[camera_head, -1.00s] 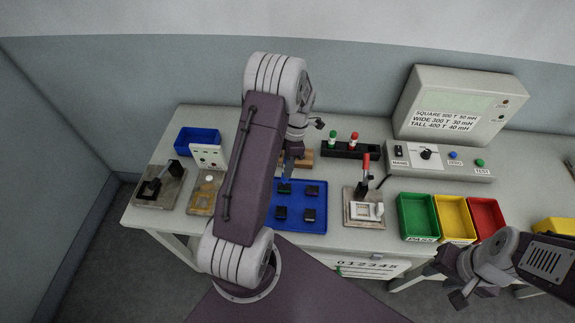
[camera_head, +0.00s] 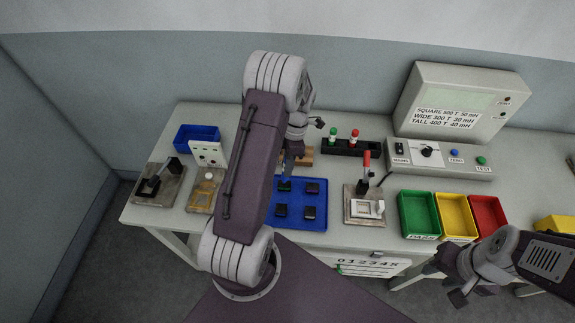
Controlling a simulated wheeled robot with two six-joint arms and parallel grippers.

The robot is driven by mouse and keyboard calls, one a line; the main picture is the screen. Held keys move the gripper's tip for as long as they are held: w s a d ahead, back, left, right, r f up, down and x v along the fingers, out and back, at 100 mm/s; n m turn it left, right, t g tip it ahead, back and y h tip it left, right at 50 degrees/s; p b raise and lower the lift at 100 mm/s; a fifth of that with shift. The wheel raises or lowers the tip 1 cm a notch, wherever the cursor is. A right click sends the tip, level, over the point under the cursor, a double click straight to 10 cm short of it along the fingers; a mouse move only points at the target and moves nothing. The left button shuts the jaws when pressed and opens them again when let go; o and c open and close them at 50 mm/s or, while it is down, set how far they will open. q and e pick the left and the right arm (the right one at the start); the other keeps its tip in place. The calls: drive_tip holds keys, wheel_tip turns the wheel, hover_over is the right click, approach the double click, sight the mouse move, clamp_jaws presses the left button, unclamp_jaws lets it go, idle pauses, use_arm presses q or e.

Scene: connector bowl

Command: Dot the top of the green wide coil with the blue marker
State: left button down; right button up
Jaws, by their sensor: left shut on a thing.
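My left gripper (camera_head: 293,146) is above the back edge of the blue tray (camera_head: 324,222), shut on the blue marker (camera_head: 289,166), which points down. The green wide coil (camera_head: 284,185) appears to be the small dark green piece at the tray's back left. The marker's lower end is just above or at its top; I cannot tell whether they touch. Other dark coils, one at the back right (camera_head: 310,187), are on the tray. My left arm covers the tray's left side. My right gripper (camera_head: 461,287) is open and empty near the table's front edge, at the lower right.
A black rack (camera_head: 366,151) with a green-capped and a red-capped marker stands behind the tray. A lever press (camera_head: 364,207) is to its right, then green (camera_head: 418,216), yellow and red bins. A tester box (camera_head: 447,108) stands at the back right. Fixtures stand at the left.

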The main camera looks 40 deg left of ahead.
use_arm(q)
drive_tip(key=shift+f, duration=0.4)
drive_tip(key=shift+f, duration=0.1)
idle(1.1)
drive_tip(key=p+v, duration=0.2)
drive_tip(key=s+p+v, duration=0.1)
drive_tip(key=p+v, duration=0.3)
drive_tip(key=v, duration=0.1)
drive_tip(key=shift+s+r, duration=0.25)
drive_tip(key=shift+s, duration=0.05)
drive_tip(key=shift+f, duration=0.1)
